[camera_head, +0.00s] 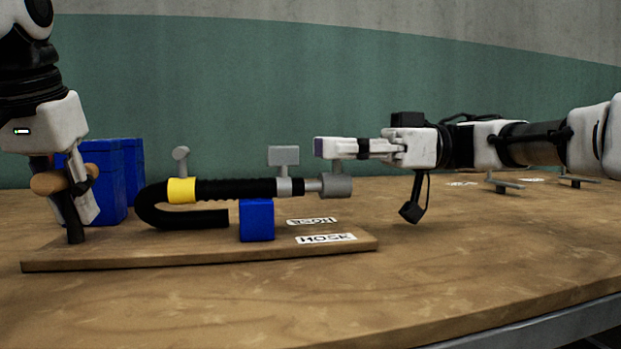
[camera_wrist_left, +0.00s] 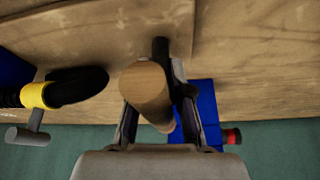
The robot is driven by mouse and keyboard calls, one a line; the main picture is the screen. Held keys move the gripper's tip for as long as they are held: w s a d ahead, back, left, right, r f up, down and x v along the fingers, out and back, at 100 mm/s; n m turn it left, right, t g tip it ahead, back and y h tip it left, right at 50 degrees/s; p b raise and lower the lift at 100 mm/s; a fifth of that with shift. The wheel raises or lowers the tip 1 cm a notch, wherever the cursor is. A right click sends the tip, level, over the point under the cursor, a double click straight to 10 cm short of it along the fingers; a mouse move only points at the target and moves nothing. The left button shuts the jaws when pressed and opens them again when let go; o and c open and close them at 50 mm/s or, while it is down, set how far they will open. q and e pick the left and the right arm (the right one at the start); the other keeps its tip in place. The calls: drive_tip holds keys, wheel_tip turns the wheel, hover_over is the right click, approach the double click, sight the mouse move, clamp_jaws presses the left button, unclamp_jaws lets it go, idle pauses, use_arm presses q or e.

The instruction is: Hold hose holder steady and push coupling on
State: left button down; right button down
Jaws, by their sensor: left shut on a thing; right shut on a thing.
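The hose holder is a wooden board (camera_head: 200,250) with a dark post and a wooden handle (camera_head: 48,184) at its left end. My left gripper (camera_head: 74,190) is shut on that handle, which also shows between the fingers in the left wrist view (camera_wrist_left: 146,88). The black hose (camera_head: 235,188) bends at the left, has a yellow band (camera_head: 181,191) and ends in a metal fitting (camera_head: 290,187). The grey coupling (camera_head: 337,186) is in line with the fitting, with a thin tube between them. My right gripper (camera_head: 328,148) is shut just above the coupling, apparently on its grip, which the fingers hide.
A blue block (camera_head: 257,220) is under the hose. Blue boxes (camera_head: 122,175) stand behind my left gripper. A grey plate handle (camera_head: 284,155) rises from the fitting. Labels (camera_head: 326,238) lie near the board's right end. Small grey parts (camera_head: 504,186) lie at the right; the front table is clear.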

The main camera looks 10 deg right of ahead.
drive_tip(key=shift+a, duration=1.25)
drive_tip(key=c, duration=0.7)
unclamp_jaws()
drive_tip(key=shift+d, duration=0.15)
use_arm(q)
drive_tip(key=c, duration=1)
unclamp_jaws()
use_arm(e)
drive_tip(key=d, duration=1.2)
drive_tip(key=shift+s, duration=0.1)
drive_tip(key=shift+a, duration=0.1)
